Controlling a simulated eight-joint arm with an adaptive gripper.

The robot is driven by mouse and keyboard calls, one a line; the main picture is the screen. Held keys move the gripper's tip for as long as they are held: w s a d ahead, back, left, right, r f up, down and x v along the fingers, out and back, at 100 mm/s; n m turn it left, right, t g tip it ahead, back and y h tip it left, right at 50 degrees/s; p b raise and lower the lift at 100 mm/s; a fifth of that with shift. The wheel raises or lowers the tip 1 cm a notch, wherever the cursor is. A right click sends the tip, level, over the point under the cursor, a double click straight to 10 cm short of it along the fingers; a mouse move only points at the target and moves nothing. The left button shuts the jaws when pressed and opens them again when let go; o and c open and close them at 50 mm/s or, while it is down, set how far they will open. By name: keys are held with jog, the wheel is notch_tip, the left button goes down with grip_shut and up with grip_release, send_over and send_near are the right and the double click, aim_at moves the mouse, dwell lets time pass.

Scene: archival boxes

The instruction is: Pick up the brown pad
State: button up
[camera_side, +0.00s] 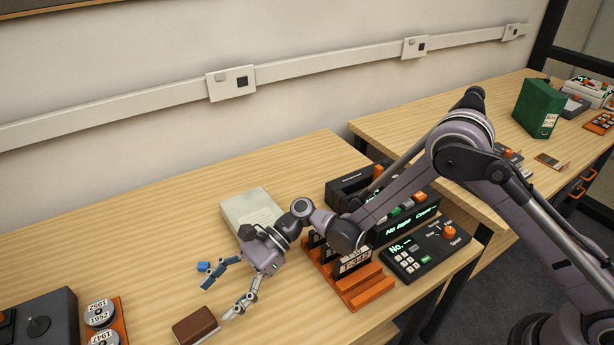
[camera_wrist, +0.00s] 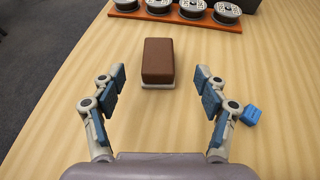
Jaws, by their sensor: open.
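The brown pad (camera_side: 196,325) is a small brown block with a pale underside, lying on the wooden table near the front edge in the side view. In the wrist view the brown pad (camera_wrist: 157,62) lies ahead of my gripper, roughly centred between the fingers. My gripper (camera_side: 222,290) is open and empty, with its two fingers spread wide. In the wrist view my gripper (camera_wrist: 160,82) has blue pads on the fingers, on either side of the near end of the pad. I see no contact between the fingers and the pad.
A small blue block (camera_wrist: 250,115) lies just outside the right finger in the wrist view. An orange rack of labelled reels (camera_wrist: 180,12) stands beyond the pad. A pale box (camera_side: 250,208) and an orange stand (camera_side: 350,278) are behind and right of my gripper.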

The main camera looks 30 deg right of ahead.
aim_at(197, 322)
jog(key=x, duration=0.8)
jog(key=shift+s+a+f, duration=0.1)
jog(key=shift+f, duration=0.1)
jog(key=c, duration=1.2)
